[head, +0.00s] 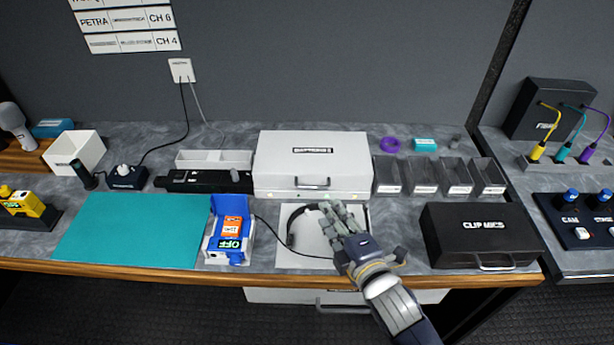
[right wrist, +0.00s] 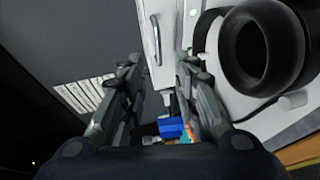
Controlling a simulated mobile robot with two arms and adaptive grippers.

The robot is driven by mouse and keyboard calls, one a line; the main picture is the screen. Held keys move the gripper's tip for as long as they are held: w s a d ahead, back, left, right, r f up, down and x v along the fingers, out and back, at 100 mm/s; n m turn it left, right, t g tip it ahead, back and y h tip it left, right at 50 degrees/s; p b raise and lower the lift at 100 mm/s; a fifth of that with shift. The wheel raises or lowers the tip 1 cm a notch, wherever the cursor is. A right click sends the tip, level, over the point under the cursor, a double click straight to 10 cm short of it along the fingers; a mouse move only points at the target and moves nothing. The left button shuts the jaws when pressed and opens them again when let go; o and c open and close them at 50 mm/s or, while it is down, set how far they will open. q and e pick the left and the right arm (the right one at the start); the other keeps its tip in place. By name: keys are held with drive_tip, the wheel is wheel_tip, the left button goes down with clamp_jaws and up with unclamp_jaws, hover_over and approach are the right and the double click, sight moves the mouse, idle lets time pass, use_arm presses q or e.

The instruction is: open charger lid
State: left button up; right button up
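The charger is likely the white case (head: 280,180) at the back middle of the counter. Its lid (head: 345,140), with a dark label on top, is down. My right gripper (head: 338,212) is just in front of the case's front face, above a white tray (head: 295,262) with black headphones (head: 295,228). Its fingers are apart and hold nothing. In the right wrist view the two fingers (right wrist: 158,65) stand apart, with a white panel with a handle (right wrist: 155,35) between them and the headphones (right wrist: 262,45) to the right. My left gripper is not in view.
A blue holder (head: 215,215) with an orange pack stands left of the tray, beside a teal mat (head: 130,232). A black clip mics case (head: 480,235) is at the right. Several open dark bins (head: 422,178) stand right of the white case. The counter's wooden edge (head: 180,272) runs along the front.

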sight(313, 188)
drive_tip(key=shift+w+a+f, duration=0.1)
drive_tip(key=shift+w+a, duration=0.05)
drive_tip(key=shift+w, duration=0.25)
drive_tip(key=shift+p+x, duration=0.35)
drive_tip(key=shift+x, duration=0.75)
drive_tip(key=x, duration=0.3)
drive_tip(key=shift+w+a, duration=0.1)
drive_tip(key=shift+w, duration=0.05)
drive_tip(key=shift+p+x, duration=0.35)
drive_tip(key=shift+x, duration=1.5)
drive_tip(key=shift+w, duration=0.15)
drive_tip(key=shift+c, duration=0.9)
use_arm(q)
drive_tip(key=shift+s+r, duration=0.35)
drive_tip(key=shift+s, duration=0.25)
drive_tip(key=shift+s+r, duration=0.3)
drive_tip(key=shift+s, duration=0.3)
use_arm(e)
clamp_jaws()
